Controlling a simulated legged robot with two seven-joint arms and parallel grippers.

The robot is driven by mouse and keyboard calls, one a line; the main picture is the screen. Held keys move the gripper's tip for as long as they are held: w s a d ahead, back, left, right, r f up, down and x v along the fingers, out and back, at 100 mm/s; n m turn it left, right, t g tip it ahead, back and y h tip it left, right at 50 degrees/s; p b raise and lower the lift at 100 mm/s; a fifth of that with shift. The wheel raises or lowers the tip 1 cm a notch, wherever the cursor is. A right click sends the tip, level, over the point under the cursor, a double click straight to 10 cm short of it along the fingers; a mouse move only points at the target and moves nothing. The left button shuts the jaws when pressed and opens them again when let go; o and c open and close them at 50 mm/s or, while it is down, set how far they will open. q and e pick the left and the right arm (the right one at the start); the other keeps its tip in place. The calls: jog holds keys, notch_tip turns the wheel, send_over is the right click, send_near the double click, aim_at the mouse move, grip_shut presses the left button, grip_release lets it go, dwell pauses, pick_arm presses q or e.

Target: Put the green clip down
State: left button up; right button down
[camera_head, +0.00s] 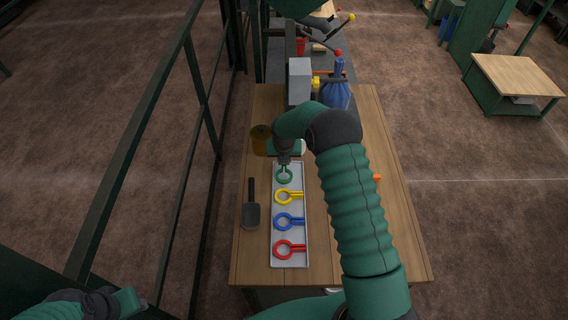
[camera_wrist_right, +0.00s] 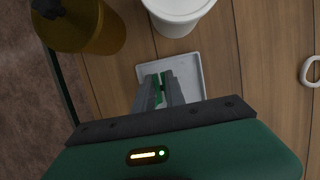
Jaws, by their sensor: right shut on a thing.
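The green clip (camera_head: 284,175) is at the far end of the grey-white tray (camera_head: 289,263), with its ring toward the near side. My right gripper (camera_head: 284,160) is above the tray's far end, shut on the green clip. In the right wrist view the fingers (camera_wrist_right: 161,92) point at the tray (camera_wrist_right: 191,66), with a green bit of the clip (camera_wrist_right: 158,90) between them. I cannot tell whether the clip touches the tray. Yellow (camera_head: 286,196), blue (camera_head: 286,221) and red (camera_head: 286,249) clips lie in a row in the tray. My left gripper (camera_head: 128,301) is at the lower left, away from the table, its jaws unclear.
A dark scoop (camera_head: 251,215) lies left of the tray. A brown jar (camera_head: 260,140) and a white tub (camera_wrist_right: 177,14) stand beyond the tray. A blue bottle (camera_head: 337,92) and a grey box (camera_head: 299,80) stand farther back. A green frame (camera_head: 150,125) runs along the left.

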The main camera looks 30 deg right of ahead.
jog(key=shift+f, duration=1.45)
jog(key=c, duration=1.4)
grip_release()
jog(key=v, duration=1.3)
jog(key=s+a+r+m, duration=0.1)
jog(key=s+a+m, duration=0.4)
jog(key=s+m, duration=0.3)
jog(key=s+a+r+m+y, duration=0.1)
jog(key=s+a+m, duration=0.3)
jog(key=s+m, duration=0.4)
jog(key=s+a+r+m, duration=0.2)
jog(key=s+a+m, duration=0.3)
jog(key=m, duration=0.8)
jog(key=shift+s+a+m+y, duration=0.15)
jog(key=shift+s+y, duration=0.05)
jog(key=shift+s, duration=0.6)
jog(key=shift+s+a+m+y, duration=0.15)
jog(key=shift+s+y, duration=0.05)
jog(key=shift+s, duration=0.6)
